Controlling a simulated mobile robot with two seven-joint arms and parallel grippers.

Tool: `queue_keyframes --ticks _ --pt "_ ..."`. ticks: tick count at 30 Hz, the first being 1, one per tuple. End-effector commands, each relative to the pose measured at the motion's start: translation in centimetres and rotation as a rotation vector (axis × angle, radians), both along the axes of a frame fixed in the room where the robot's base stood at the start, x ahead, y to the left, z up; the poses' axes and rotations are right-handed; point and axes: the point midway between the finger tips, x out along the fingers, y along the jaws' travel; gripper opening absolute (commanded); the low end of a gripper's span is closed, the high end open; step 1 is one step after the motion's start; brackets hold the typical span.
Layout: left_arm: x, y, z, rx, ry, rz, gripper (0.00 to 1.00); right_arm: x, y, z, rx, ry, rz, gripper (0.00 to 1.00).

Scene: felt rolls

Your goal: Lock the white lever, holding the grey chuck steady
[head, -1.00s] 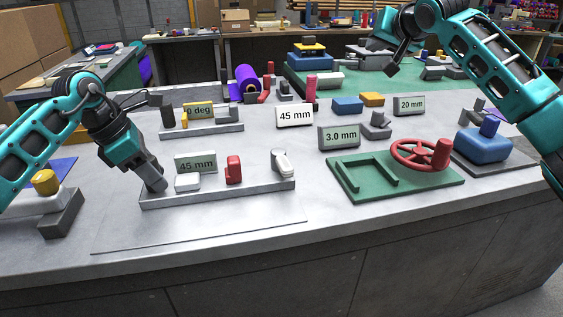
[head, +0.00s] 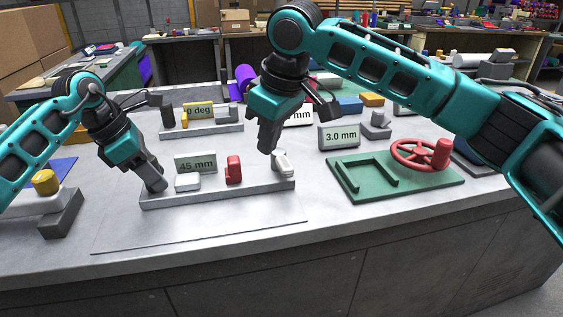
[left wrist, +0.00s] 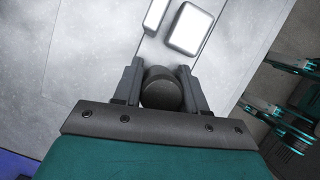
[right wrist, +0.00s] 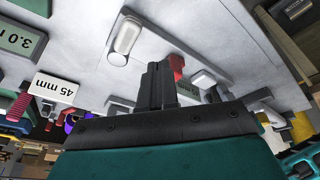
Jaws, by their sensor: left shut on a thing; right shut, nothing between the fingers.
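The white lever (head: 284,163) stands at the right end of a grey rail (head: 220,195) and leans slightly. It also shows in the right wrist view (right wrist: 125,38), apart from my fingers. My right gripper (head: 266,150) is shut and empty, just left of and above the lever; its fingers also show in the right wrist view (right wrist: 158,85). My left gripper (head: 155,188) is shut on the grey chuck (left wrist: 162,90) at the rail's left end. In the head view the chuck is hidden by the fingers.
On the rail, a white block (head: 188,182) and a red part (head: 234,170) stand between my grippers, with a 45 mm display (head: 196,162) behind. A green plate (head: 440,184) with a red handwheel (head: 415,153) lies to the right. The table front is clear.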

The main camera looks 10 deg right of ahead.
Motion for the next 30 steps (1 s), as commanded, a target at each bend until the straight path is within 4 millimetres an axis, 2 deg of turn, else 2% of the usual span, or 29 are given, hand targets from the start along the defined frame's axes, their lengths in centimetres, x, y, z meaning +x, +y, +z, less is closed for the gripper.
queue_keyframes --ticks 12,16,22,30 --pt "0.0 0.0 -0.2 0.002 0.003 0.001 0.00 0.0 -0.1 -5.8 0.003 0.002 -0.004 0.00" --pt "0.0 0.1 -0.2 0.002 0.003 0.001 0.00 0.0 -0.1 -7.2 0.003 0.001 -0.005 0.00" --pt "0.0 0.0 -0.2 0.002 0.003 0.001 0.00 0.1 -0.1 -8.2 0.003 -0.001 -0.005 0.00" --pt "0.0 0.0 -0.2 0.002 0.002 0.001 0.00 0.1 -0.1 -8.4 0.003 -0.002 -0.006 0.00"
